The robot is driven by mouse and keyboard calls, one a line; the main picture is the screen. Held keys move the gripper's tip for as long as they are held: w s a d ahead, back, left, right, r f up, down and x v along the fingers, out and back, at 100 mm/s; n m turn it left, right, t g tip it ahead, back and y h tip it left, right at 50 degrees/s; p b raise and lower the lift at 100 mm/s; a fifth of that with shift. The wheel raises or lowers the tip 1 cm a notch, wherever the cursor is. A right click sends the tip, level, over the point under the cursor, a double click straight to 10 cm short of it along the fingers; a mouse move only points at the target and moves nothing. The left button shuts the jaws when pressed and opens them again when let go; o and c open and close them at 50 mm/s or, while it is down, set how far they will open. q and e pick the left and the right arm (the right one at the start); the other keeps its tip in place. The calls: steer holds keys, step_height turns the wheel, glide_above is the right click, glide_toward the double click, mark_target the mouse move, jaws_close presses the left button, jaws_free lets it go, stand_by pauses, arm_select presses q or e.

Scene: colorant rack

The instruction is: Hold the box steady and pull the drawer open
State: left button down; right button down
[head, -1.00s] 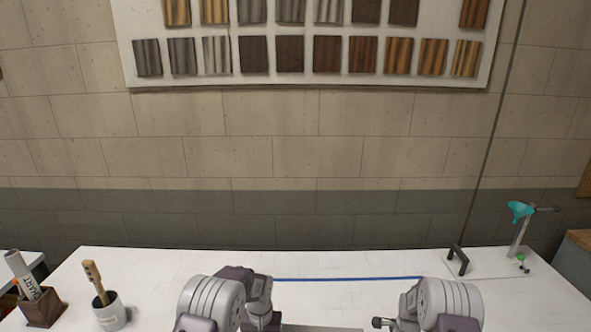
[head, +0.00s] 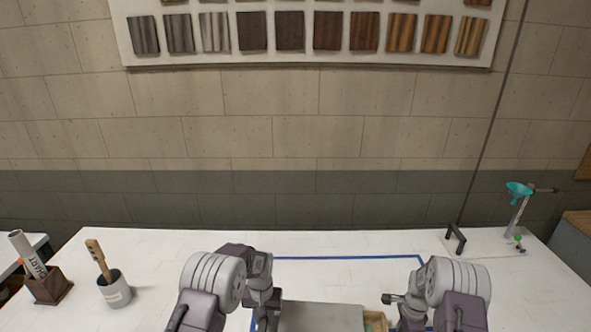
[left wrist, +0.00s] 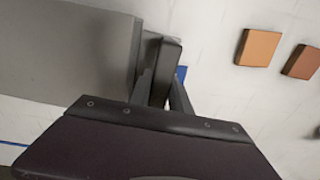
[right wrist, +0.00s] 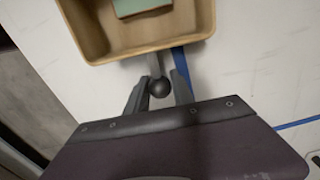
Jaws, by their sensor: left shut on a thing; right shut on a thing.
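The grey box (head: 322,318) stands at the bottom of the head view, its top partly cut off. It also shows in the left wrist view (left wrist: 75,50). My left gripper (left wrist: 164,88) is shut on a dark grey handle (left wrist: 168,62) at the box's side. The light wooden drawer (head: 369,316) sticks out at the box's right. In the right wrist view the drawer (right wrist: 150,50) holds a green block (right wrist: 140,6). My right gripper (right wrist: 160,90) is shut on the drawer's dark round knob (right wrist: 160,87). The fingertips are hidden in the head view.
A blue line (head: 345,257) marks the white table (head: 200,245). A cup with a brush (head: 114,290) and a brown holder (head: 50,287) stand left. A black bracket (head: 455,238) and a stand with a teal funnel (head: 519,188) are at back right. Orange-brown tiles (left wrist: 258,47) lie on the table.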

arm_select(q)
steer(key=shift+a, duration=0.1)
arm_select(e)
steer(key=shift+d, duration=0.15)
steer(key=shift+s+d, duration=0.1)
steer(key=shift+d, duration=0.8)
